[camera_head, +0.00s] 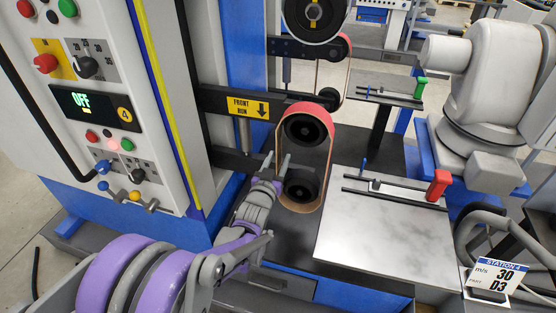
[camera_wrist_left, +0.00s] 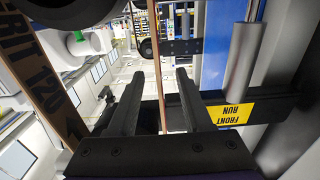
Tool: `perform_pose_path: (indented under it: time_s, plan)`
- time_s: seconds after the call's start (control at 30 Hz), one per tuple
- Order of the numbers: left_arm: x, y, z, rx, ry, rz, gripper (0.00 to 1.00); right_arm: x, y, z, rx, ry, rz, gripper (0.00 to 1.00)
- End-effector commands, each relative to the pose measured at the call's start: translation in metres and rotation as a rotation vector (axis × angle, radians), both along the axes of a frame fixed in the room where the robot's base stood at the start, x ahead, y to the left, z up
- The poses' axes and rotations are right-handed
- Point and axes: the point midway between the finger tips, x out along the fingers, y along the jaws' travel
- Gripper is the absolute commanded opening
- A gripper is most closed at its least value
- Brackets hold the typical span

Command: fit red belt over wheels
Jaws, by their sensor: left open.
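The red belt (camera_head: 330,150) is an upright loop, red outside and tan inside. In the head view it surrounds a dark upper wheel (camera_head: 305,130) and a dark lower wheel (camera_head: 301,186); I cannot tell how fully it sits on them. My left gripper (camera_head: 277,162) is open at the belt's left strand. In the left wrist view the open fingers (camera_wrist_left: 158,97) stand either side of the thin belt strand (camera_wrist_left: 157,65), with gaps visible. Another stretch, printed GRIT 120 (camera_wrist_left: 37,78), runs at the left. My right gripper is out of view.
A control panel (camera_head: 97,112) reading OFF stands at the left. A yellow FRONT RUN label (camera_head: 248,107) marks the dark arm bar. A metal plate table (camera_head: 370,240) with a red-handled clamp (camera_head: 438,186) lies right. A white robot arm (camera_head: 490,85) stands behind it.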

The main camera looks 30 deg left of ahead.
Motion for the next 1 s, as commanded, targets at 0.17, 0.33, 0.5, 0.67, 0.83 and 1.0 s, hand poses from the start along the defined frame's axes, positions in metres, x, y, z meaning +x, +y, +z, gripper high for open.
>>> perform_pose_path:
  time_s: [0.17, 0.33, 0.5, 0.67, 0.83, 1.0]
  plan:
    - [0.0000, 0.0000, 0.0000, 0.000, 0.000, 0.000, 0.50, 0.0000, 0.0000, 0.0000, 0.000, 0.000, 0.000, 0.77]
    - [-0.0002, 0.0000, 0.0000, 0.000, 0.000, 0.000, 0.36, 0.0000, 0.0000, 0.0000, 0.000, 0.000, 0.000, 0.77]
    - [-0.0003, -0.0001, 0.0000, 0.000, 0.000, 0.000, 0.20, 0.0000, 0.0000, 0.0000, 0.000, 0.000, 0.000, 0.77]
    - [-0.0003, -0.0001, 0.0000, 0.000, 0.000, 0.000, 0.06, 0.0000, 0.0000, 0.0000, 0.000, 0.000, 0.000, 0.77]
    - [-0.0003, -0.0001, 0.0000, 0.000, 0.000, 0.000, 0.00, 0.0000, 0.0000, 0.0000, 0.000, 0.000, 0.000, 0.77]
    - [-0.0003, -0.0001, 0.0000, 0.000, 0.000, 0.000, 0.00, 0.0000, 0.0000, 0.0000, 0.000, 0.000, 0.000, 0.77]
